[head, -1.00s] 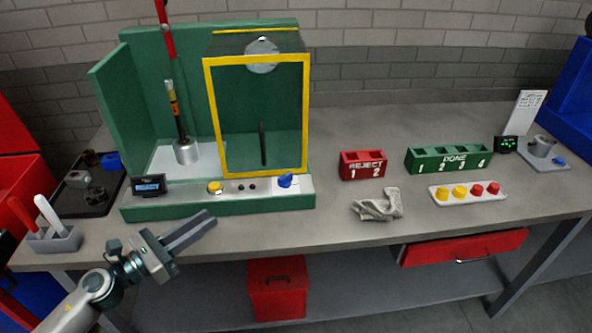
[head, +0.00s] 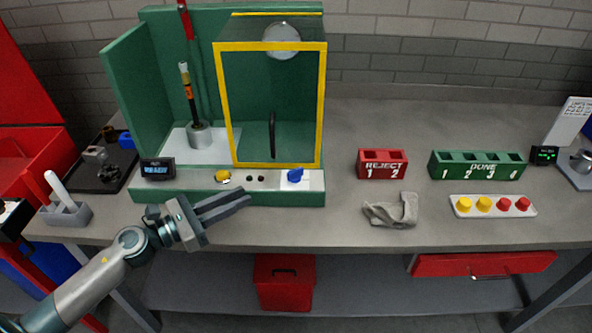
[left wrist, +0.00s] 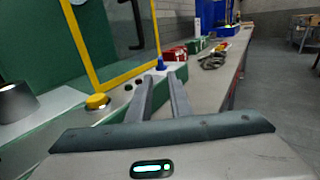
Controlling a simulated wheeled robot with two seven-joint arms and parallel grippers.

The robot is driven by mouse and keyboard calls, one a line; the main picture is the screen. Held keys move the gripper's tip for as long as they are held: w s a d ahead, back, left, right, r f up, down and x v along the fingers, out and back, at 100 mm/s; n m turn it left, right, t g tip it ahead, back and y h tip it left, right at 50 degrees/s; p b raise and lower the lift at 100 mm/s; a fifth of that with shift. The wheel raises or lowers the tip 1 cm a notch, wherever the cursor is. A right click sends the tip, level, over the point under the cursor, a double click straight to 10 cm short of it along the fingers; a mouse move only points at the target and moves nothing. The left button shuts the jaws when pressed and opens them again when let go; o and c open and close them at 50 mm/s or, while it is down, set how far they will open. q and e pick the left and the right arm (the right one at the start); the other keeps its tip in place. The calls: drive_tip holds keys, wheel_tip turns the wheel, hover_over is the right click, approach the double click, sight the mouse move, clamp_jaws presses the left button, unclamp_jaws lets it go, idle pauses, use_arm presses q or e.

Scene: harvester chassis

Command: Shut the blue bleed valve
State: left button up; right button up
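The blue bleed valve (head: 295,175) is a small blue knob on the white right end of the green rig's front ledge. It also shows in the left wrist view (left wrist: 160,63), just beyond and between my fingertips. My left gripper (head: 249,194) is in front of the ledge, left of the knob and apart from it. Its fingers point right towards the knob. In the left wrist view my left gripper (left wrist: 161,76) is open, with an empty gap between its two fingers. My right gripper is in neither view.
A yellow button (head: 223,176) and two small dark buttons are left of the knob. A yellow-framed guard (head: 323,110) stands behind the ledge. A grey cloth (head: 392,210) and red reject rack (head: 382,164) lie to the right. The bench between knob and cloth is clear.

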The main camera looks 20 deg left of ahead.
sight(288, 175)
use_arm(q)
drive_tip(key=shift+r+p+x, duration=0.2)
drive_tip(key=shift+p+x, duration=0.3)
drive_tip(key=shift+x, duration=0.4)
drive_tip(key=p+x, duration=0.6)
drive_tip(key=x, duration=0.8)
drive_tip(key=shift+w+d+f, duration=0.1)
drive_tip(key=shift+w+d, duration=0.35)
drive_tip(key=shift+w, duration=0.05)
clamp_jaws()
